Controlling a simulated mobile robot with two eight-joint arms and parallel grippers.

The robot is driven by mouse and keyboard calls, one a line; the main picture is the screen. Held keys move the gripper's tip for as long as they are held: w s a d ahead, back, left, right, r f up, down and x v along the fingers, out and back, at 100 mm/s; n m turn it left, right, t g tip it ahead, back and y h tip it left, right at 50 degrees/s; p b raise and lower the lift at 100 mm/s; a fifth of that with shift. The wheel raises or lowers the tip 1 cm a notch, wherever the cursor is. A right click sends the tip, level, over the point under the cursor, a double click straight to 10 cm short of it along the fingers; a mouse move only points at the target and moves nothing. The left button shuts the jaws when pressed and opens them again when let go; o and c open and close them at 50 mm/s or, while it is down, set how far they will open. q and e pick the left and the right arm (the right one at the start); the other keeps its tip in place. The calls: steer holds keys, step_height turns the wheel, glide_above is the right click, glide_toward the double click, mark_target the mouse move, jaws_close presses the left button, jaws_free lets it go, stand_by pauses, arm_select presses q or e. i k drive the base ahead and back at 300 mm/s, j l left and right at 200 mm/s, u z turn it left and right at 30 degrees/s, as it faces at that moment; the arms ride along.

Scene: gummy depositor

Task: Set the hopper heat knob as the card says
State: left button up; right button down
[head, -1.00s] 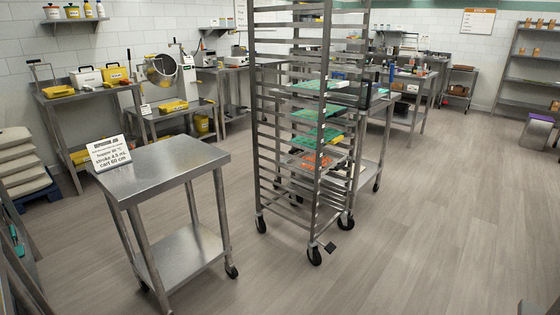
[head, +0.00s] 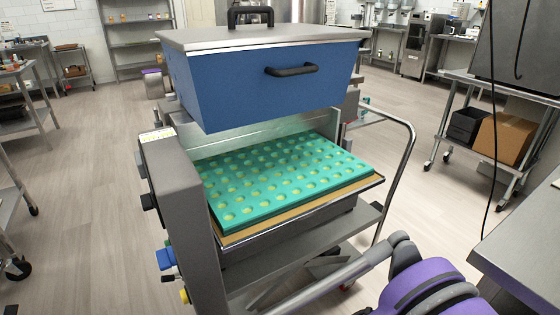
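The depositor stands in front of me with a blue hopper (head: 235,85) under a grey lid. A grey control column (head: 180,185) stands at its left front corner. Dark knob-like parts (head: 148,201) stick out from the column's left side, seen edge-on, so I cannot read any setting or tell which is the heat knob. Lower down are a blue part (head: 165,258) and a yellow part (head: 184,296). A small label (head: 157,135) lies on top of the column, too small to read. The job card is not in view now. Neither of my grippers is in view.
A teal mould (head: 250,208) with many cavities lies on a tray under the hopper. A bent metal rail (head: 412,145) rises at the right. A steel table (head: 525,235) is close at lower right. Open floor (head: 85,190) lies to the left.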

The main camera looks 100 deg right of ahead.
mark_target(147, 202)
steer(key=k+z, duration=0.15)
steer(key=z, duration=0.2)
steer(key=k+l+z, duration=0.1)
steer(key=z, duration=0.25)
steer(key=k+l+z, duration=0.15)
steer(key=z, duration=0.15)
steer(key=k+z, duration=0.1)
steer(key=z, duration=1.65)
steer(key=j+z, duration=0.25)
steer(key=j, duration=1.3)
steer(key=i+j+u, duration=0.2)
steer(key=j, duration=0.25)
steer(key=i+j+u, duration=0.15)
steer(key=i+j, duration=0.25)
